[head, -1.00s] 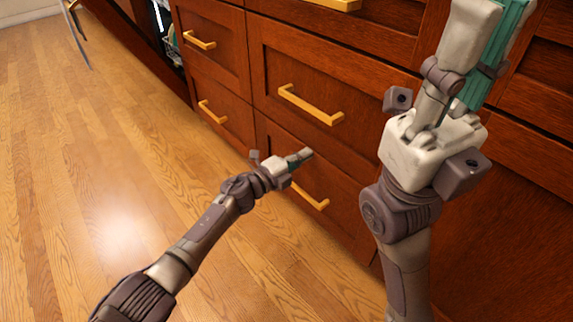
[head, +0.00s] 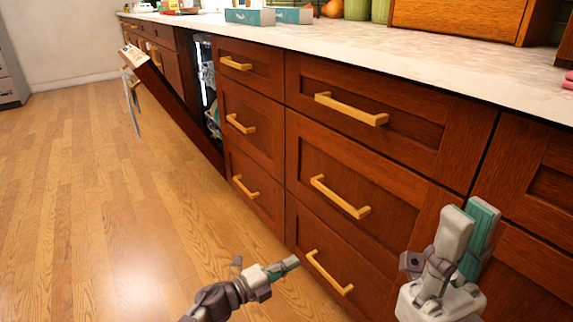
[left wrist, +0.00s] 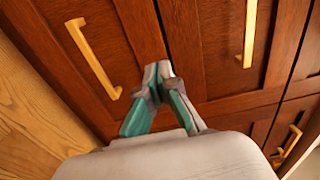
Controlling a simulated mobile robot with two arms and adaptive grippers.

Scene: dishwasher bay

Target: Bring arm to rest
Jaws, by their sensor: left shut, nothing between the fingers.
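My left gripper (head: 286,266) is low in the head view, in front of the lower wooden drawers. Its fingers are together with nothing between them. In the left wrist view the same fingertips (left wrist: 157,72) meet in front of the drawer fronts. My right gripper (head: 468,228) points up at the lower right of the head view, in front of the cabinet. Its two fingers look close together, and no object shows between them. I cannot tell whether they are fully shut.
Wooden drawers with yellow handles (head: 340,196) stand close to both grippers. The dishwasher door (head: 165,95) hangs partly open at the left, with a cloth (head: 132,104) over it. The counter (head: 390,45) holds two teal boxes and green jars. The wooden floor (head: 90,200) is clear.

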